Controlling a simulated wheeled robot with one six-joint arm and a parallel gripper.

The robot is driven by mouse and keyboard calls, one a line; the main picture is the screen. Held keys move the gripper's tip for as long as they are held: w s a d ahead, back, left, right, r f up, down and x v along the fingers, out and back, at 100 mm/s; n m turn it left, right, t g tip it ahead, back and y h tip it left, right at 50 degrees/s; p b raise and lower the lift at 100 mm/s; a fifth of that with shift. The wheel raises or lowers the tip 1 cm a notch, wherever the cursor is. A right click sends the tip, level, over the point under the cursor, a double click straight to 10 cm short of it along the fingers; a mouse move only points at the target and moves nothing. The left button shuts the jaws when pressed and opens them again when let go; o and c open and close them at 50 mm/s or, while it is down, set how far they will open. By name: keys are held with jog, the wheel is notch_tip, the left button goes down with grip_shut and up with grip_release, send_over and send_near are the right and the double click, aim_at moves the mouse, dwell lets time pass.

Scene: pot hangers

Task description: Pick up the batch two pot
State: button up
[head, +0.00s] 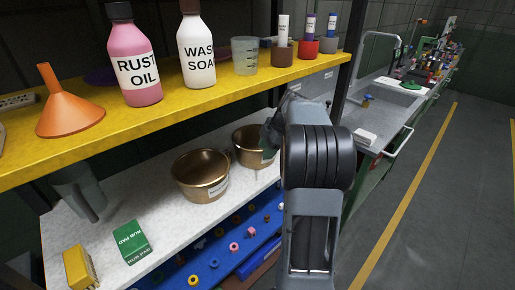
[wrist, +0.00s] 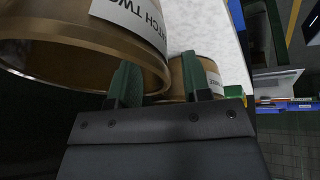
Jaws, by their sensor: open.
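The batch two pot (wrist: 60,35) is brass-coloured with a white label reading "TCH TWO" and fills the upper left of the wrist view. In the head view it appears to be the farther pot (head: 245,143) on the white shelf, partly hidden behind my arm. My gripper (wrist: 158,85) is open, with green fingers close to this pot's rim and wall. One finger overlaps the pot in the picture; I cannot tell whether it touches. In the head view my gripper (head: 270,132) is at the farther pot's right side, its fingertips mostly hidden.
A second brass pot (head: 201,178) stands nearer on the white shelf (head: 150,200), close beside the first. A yellow shelf (head: 205,99) with bottles and cups hangs above. A green box (head: 131,242) and a yellow box (head: 79,268) lie at the front left.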

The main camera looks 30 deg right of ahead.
jog(key=shift+x, duration=1.25)
grip_shut()
jog(key=shift+r, duration=0.1)
dwell(0.4)
